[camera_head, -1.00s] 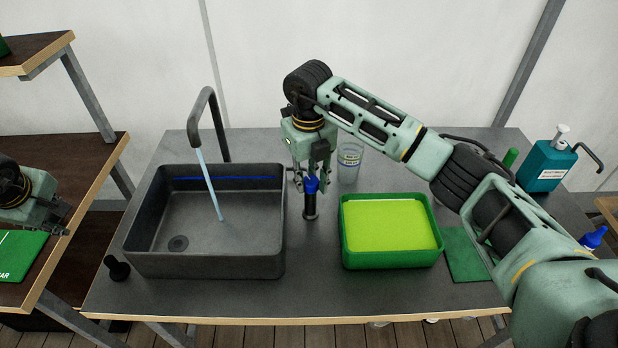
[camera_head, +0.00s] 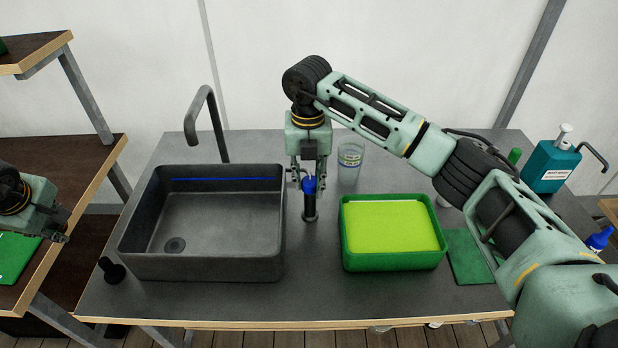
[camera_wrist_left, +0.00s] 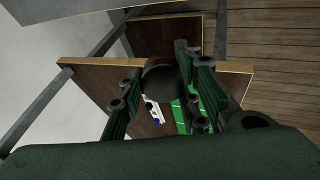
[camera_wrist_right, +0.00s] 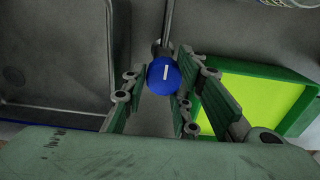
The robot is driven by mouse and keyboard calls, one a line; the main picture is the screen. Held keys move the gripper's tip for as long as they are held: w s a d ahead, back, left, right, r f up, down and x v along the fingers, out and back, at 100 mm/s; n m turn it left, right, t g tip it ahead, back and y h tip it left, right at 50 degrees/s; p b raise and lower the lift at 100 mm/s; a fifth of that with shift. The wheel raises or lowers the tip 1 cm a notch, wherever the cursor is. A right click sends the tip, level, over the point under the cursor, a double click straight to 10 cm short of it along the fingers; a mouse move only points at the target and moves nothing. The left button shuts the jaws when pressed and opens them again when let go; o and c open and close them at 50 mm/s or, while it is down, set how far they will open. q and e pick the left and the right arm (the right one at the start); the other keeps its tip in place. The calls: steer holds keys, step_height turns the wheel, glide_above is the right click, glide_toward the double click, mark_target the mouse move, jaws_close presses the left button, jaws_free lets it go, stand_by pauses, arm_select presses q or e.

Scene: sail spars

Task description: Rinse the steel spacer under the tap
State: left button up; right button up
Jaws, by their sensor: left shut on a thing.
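My left gripper (camera_head: 64,228) is at the left edge of the head view, over the wooden shelf. It is shut on a dark, rounded piece (camera_wrist_left: 160,80), probably the steel spacer; its shape is mostly hidden. The tap (camera_head: 210,115) arches over the back of the grey sink (camera_head: 210,267), and no water runs from it. A blue-topped lever (camera_head: 310,186) stands on a black post right of the sink. My right gripper (camera_head: 309,178) points down over it, open, with its fingers on either side of the blue knob (camera_wrist_right: 164,76).
A green tray with a yellow-green pad (camera_head: 392,262) stands right of the lever, a glass (camera_head: 349,163) behind it. A black stopper-like piece (camera_head: 112,270) lies left of the sink. A teal soap bottle (camera_head: 552,168) is at the right. The sink basin is empty.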

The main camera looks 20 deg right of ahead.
mark_target(306, 180)
arm_select(q)
steer(key=shift+a, duration=0.15)
arm_select(e)
steer(key=o, duration=0.3)
steer(key=shift+w+a, duration=0.1)
steer(key=shift+a, duration=0.15)
steer(key=shift+o, duration=0.2)
steer(key=shift+d+r, duration=0.15)
steer(key=shift+r, duration=0.4)
step_height(306, 180, up, 11)
